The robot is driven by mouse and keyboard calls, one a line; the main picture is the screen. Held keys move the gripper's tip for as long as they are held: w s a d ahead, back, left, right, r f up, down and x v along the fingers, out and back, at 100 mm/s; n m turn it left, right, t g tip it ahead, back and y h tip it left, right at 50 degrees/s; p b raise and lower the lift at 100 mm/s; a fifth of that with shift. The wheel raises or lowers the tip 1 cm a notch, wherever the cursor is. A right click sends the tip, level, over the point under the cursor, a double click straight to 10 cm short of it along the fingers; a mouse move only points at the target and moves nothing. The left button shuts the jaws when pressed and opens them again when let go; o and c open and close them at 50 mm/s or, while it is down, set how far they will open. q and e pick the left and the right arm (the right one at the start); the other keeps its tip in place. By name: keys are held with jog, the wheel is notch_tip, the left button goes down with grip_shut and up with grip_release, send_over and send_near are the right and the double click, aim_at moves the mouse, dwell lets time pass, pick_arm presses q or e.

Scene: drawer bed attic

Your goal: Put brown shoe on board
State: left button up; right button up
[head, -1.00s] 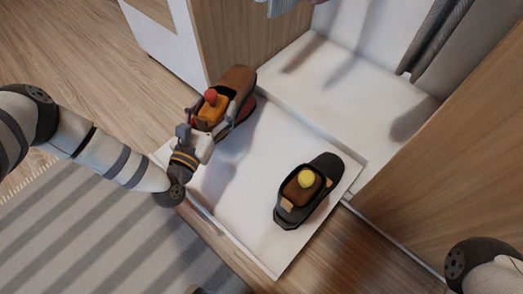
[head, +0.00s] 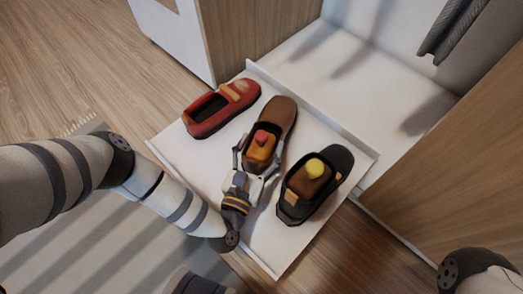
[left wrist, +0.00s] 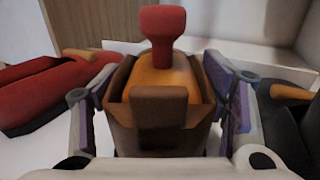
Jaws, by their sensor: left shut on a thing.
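The brown shoe (head: 282,112) is at the middle of the white board (head: 207,167), between two other shoes. An orange insert with a red knob sits in its opening. My left gripper (head: 258,155) is shut on the heel end of the brown shoe, one finger on each side. In the left wrist view the brown shoe (left wrist: 158,108) fills the space between the fingers. Whether its sole touches the board is hard to tell. My right gripper is out of view; only part of my right arm shows at the lower right.
A red shoe (head: 222,107) lies on the board to the left, and a black shoe (head: 317,183) with a yellow knob stands close on the right. A wooden cabinet panel (head: 262,40) and white inner floor (head: 345,85) lie behind. Grey clothing (head: 452,30) hangs above.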

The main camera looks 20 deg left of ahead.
pick_arm(q)
notch_tip(320, 180, down, 2)
jog(key=shift+w+f+b, duration=0.1)
jog(key=shift+b, duration=0.25)
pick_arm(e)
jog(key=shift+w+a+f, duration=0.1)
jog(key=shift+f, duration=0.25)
pick_arm(q)
jog(key=o, duration=1.1)
jog(key=shift+f, duration=0.1)
jog(key=shift+s, duration=0.2)
jog(key=s, duration=0.4)
jog(key=s+p, duration=0.1)
jog(key=s, duration=0.6)
jog(key=shift+s+d+p, duration=0.35)
jog(key=shift+s+d, duration=0.05)
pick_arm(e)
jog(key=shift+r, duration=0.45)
